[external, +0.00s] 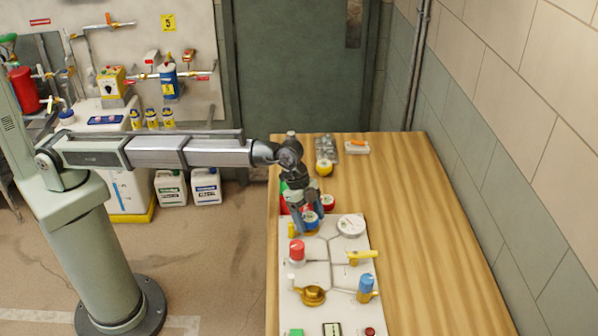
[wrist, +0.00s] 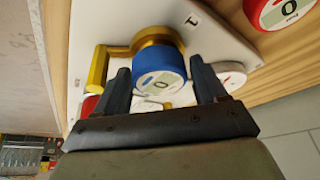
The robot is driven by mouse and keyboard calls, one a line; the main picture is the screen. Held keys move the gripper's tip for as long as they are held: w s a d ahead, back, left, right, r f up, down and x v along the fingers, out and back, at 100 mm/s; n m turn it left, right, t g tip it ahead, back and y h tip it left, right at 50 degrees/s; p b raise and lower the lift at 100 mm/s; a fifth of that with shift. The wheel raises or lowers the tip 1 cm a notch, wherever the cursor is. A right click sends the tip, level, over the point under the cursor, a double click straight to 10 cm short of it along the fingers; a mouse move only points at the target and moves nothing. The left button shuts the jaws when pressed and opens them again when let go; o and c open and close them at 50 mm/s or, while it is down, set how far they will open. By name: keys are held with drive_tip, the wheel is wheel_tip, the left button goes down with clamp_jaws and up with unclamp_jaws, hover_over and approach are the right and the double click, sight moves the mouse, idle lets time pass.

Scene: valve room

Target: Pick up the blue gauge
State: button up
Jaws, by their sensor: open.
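The blue gauge (wrist: 160,76) has a blue rim and a white face, and sits on a brass fitting (wrist: 158,38) on the white panel (wrist: 84,30). My gripper (wrist: 161,76) is open, with one finger on each side of the gauge in the wrist view. I cannot tell whether either finger touches it. In the external view my gripper (external: 309,226) points down over the panel's far left part, with the blue gauge (external: 311,217) partly hidden between its fingers.
A white round gauge (external: 351,225) is close on the right. A red-topped knob (external: 297,251), a yellow lever (external: 362,256) and a blue-topped valve (external: 366,284) stand nearer on the panel. A loose red gauge (wrist: 280,10) lies on the wooden table (external: 425,240), whose right side is clear.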

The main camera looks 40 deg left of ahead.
drive_tip(key=c, duration=1.1)
